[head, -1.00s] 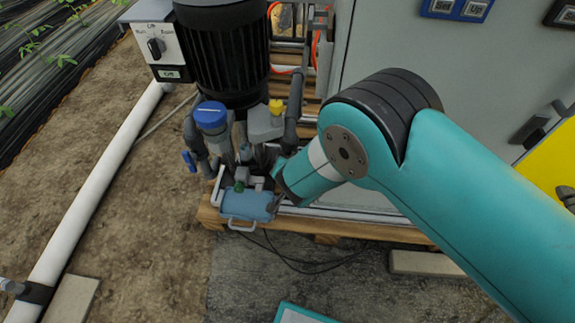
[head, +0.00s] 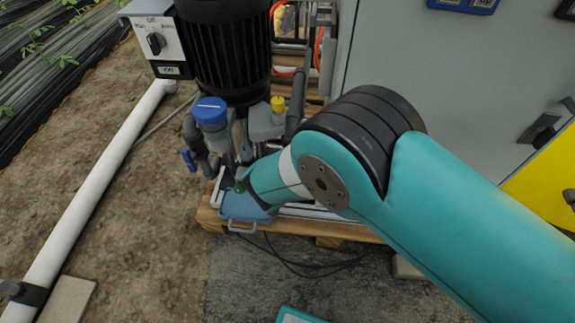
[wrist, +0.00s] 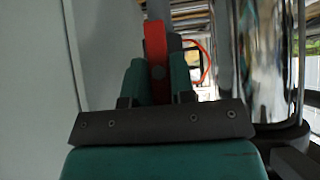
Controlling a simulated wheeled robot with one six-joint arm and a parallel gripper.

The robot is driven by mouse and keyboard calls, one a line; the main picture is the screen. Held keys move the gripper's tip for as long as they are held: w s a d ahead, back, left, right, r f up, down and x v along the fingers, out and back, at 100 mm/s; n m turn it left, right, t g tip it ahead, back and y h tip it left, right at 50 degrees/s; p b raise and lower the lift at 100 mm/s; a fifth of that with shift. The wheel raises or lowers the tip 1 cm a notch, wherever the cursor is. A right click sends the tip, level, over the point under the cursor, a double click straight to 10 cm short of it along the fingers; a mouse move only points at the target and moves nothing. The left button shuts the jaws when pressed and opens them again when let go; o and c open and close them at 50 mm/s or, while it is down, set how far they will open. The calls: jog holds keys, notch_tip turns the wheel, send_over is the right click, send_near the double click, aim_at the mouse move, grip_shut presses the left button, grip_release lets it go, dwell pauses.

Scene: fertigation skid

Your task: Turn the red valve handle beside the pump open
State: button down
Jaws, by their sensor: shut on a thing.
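The red valve handle (wrist: 155,45) stands upright in the wrist view, between the two teal fingers of my gripper (wrist: 158,78). The fingers are shut on its lower part, and its upper end sticks out beyond them. In the head view the handle and my gripper are hidden behind my teal arm. The pump's black ribbed motor (head: 224,50) stands at the upper left of the head view, up and to the left of my arm's end.
A blue-capped grey fitting (head: 211,112) and a yellow-capped part (head: 277,104) stand close to my arm. A light-blue case (head: 240,208) sits at the pallet's edge. A grey cabinet (head: 440,70) is at right. A shiny cylinder (wrist: 262,60) is beside my gripper.

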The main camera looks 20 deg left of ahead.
jog(key=shift+s+f, duration=0.1)
jog(key=c, duration=1)
grip_release()
jog(key=shift+c, duration=0.2)
jog(key=p+v, duration=0.5)
jog(key=v, duration=1.2)
jog(key=shift+r, duration=0.2)
jog(key=shift+s, duration=0.1)
